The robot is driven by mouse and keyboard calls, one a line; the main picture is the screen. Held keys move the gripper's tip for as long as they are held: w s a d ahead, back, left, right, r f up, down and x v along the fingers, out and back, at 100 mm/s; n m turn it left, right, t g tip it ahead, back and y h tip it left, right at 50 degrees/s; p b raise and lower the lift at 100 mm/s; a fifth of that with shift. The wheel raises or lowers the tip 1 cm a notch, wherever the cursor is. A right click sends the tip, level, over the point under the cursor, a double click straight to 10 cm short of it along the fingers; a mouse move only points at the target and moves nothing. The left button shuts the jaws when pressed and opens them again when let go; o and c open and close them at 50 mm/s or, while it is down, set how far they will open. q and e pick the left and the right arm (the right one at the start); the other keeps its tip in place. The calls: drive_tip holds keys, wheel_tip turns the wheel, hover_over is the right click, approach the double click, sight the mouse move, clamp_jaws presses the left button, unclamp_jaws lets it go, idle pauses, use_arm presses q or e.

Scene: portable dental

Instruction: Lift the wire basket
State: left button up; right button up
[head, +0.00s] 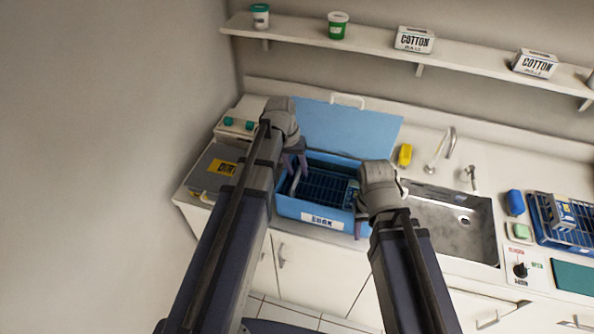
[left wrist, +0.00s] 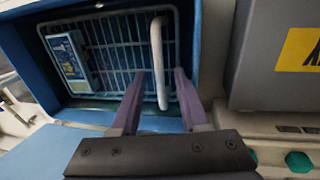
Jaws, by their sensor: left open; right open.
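The wire basket (head: 322,188) is a blue rack inside an open light-blue box (head: 290,207) on the counter; it also shows in the left wrist view (left wrist: 115,60). A pale handle (left wrist: 157,50) stands at one end of the basket. My left gripper (left wrist: 160,82) is open, with its two fingers on either side of this handle; in the head view it is over the box's left end (head: 293,162). My right gripper (head: 362,222) is open at the box's right end, partly hidden by its own wrist. Whether it touches anything cannot be told.
The box's raised lid (head: 345,128) leans at the back. A grey case (head: 212,172) stands close on the left. A steel sink (head: 450,225), a faucet (head: 440,150) and a yellow object (head: 405,154) are on the right. A shelf (head: 370,53) runs along the wall above.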

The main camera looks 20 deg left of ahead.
use_arm(q)
drive_tip(key=shift+c, duration=0.4)
clamp_jaws()
idle(0.9)
